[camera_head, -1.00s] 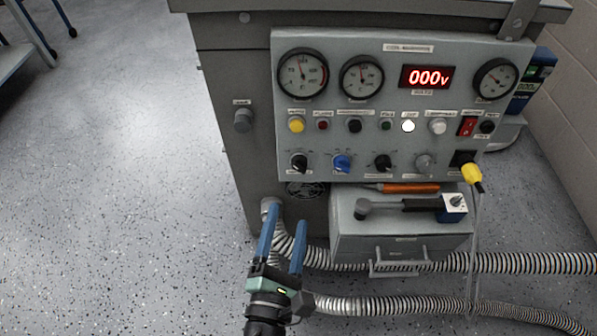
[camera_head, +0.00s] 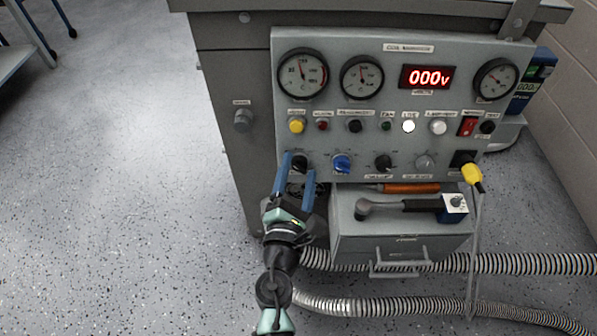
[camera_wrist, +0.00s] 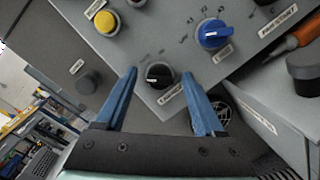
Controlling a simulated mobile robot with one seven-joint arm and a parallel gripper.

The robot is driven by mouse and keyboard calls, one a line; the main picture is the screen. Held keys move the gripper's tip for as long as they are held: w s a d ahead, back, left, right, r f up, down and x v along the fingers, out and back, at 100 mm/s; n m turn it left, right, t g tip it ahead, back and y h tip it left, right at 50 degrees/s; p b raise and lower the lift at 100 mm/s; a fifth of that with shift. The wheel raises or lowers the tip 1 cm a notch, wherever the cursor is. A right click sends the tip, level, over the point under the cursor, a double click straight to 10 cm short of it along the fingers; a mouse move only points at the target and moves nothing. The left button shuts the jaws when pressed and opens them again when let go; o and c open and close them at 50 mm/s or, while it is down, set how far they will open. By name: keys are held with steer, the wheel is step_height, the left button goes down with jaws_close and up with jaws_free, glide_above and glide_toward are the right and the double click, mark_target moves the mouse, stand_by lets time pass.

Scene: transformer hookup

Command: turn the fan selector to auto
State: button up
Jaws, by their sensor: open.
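The grey control panel (camera_head: 460,120) carries a lower row of selector knobs. A black knob (camera_head: 300,162) is at the left, then a blue knob (camera_head: 342,163), another black knob (camera_head: 383,162) and a grey knob (camera_head: 424,162). Their labels are too small to read, so I cannot tell by label which is the fan selector. My gripper (camera_head: 297,165) is open at the left black knob. In the wrist view, that black knob (camera_wrist: 160,76) shows between the tips of the blue fingers, with a gap on each side. The blue knob (camera_wrist: 213,34) is up and right.
Above the knobs are a yellow button (camera_head: 296,125), several other buttons and gauges. A grey drawer box (camera_head: 370,225) stands below, with an orange-handled tool (camera_head: 410,188) behind it. Corrugated hoses (camera_head: 400,307) run along the floor. The floor at left is clear.

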steer(key=shift+c, duration=0.3)
jaws_close()
steer(key=shift+m, duration=0.5)
steer(key=m+g+p, duration=0.1)
steer(key=m, duration=0.3)
steer(key=shift+a+r, duration=0.1)
steer(key=shift+m+g+h+p, duration=0.45)
steer(key=shift+m+p, duration=0.25)
steer(key=shift+m, duration=1.6)
steer(key=shift+o, duration=0.3)
jaws_free()
